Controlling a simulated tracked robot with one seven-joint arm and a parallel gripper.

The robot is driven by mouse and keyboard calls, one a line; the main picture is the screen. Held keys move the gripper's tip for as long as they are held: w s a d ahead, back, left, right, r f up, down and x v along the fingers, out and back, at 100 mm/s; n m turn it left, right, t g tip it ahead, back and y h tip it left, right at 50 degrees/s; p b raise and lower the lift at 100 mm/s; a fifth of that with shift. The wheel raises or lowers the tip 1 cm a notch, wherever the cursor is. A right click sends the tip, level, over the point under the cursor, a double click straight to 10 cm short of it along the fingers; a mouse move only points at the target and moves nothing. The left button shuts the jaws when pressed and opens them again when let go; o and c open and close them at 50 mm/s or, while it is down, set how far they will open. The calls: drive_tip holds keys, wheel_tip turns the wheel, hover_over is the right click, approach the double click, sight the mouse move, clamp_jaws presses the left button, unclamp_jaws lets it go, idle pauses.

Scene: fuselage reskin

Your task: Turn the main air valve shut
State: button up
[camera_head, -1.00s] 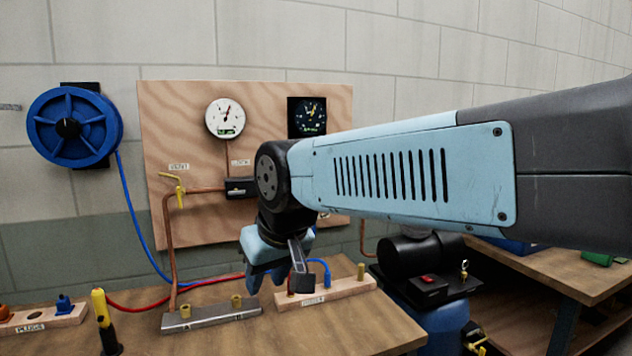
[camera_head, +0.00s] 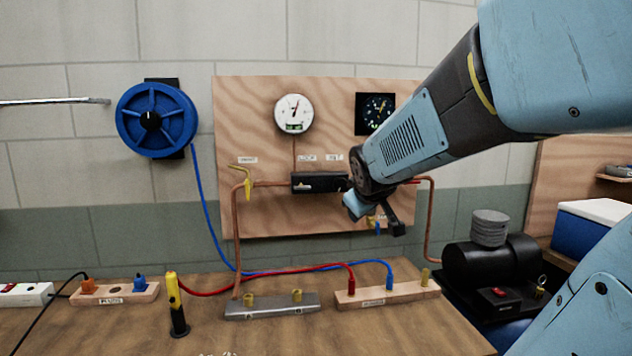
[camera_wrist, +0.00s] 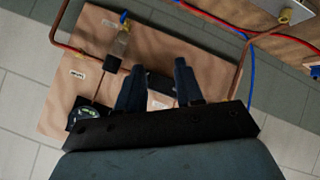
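On the plywood board, a yellow-handled valve (camera_head: 246,178) sits on the copper pipe at the left, under a small label I cannot read. I cannot tell which is the main air valve. My gripper's two dark fingers (camera_wrist: 159,78) are apart and empty, in front of the board. A black box lies beyond them.
A black box (camera_head: 318,183), round gauge (camera_head: 294,114) and square dial (camera_head: 375,113) are on the board. Red and blue hoses cross the bench (camera_head: 210,335) to a wooden block (camera_head: 388,293). A yellow-topped post (camera_head: 176,305) stands in front; a compressor (camera_head: 490,265) is right.

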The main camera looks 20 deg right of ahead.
drive_tip(key=w+d+r+n+t+h, duration=0.1)
drive_tip(key=w+d+n+t+h, duration=0.15)
drive_tip(key=w+d, duration=0.65)
drive_tip(key=s+d+f+n+t+y, duration=0.1)
drive_tip(key=d+f+n+t, duration=0.3)
drive_tip(key=d, duration=0.6)
drive_tip(key=d+r+n+t+y, duration=0.1)
drive_tip(key=d+n, duration=0.5)
drive_tip(key=d, duration=0.4)
drive_tip(key=shift+t+y, duration=0.25)
drive_tip(key=shift+y, duration=0.1)
drive_tip(key=x, duration=1.4)
drive_tip(key=shift+s+d+f, duration=0.15)
drive_tip(key=shift+d+f, duration=0.1)
drive_tip(key=shift+c, duration=0.3)
drive_tip(key=c, duration=0.6)
clamp_jaws()
drive_tip(key=shift+s+a+f, duration=0.1)
